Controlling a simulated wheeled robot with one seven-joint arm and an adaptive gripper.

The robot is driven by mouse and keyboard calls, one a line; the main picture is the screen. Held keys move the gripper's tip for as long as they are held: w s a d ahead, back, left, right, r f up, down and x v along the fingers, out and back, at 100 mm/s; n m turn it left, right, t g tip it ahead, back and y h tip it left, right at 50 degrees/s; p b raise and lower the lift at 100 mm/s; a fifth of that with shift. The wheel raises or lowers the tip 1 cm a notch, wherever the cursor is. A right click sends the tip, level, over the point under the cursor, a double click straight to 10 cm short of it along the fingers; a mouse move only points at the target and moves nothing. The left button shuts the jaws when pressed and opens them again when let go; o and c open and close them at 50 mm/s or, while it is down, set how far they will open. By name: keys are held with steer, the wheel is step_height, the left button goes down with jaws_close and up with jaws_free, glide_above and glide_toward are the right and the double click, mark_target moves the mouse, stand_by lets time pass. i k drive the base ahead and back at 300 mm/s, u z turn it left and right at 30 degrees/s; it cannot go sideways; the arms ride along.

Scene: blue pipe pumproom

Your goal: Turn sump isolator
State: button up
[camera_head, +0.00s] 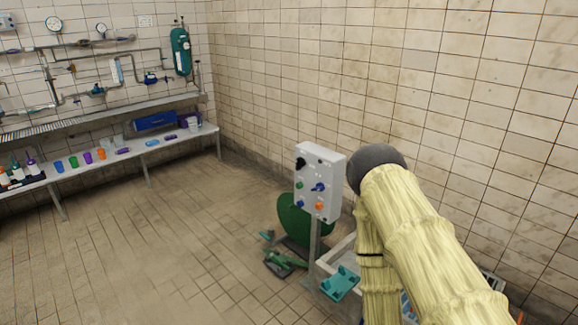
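A pale grey control box (333,165) stands on a grey post (315,243) near the middle of the view. Its face carries a black knob (300,163), a green control (299,184), two blue controls (318,187) and an orange control (319,205). No label is readable, so I cannot tell which one is the sump isolator. My arm, in a cream sleeve with a dark grey rounded elbow, rises just right of the box and folds back down. My gripper is not visible.
Behind the post is a green rounded object (291,217), with green equipment (285,260) on the floor. A teal piece (341,283) and a pale basin (344,252) sit near the post. A bench (182,135) and pipework line the far wall. The left floor (150,250) is clear.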

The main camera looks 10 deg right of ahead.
mark_target(301, 161)
steer(key=u, duration=0.65)
steer(key=i, duration=0.95)
steer(key=z, duration=0.2)
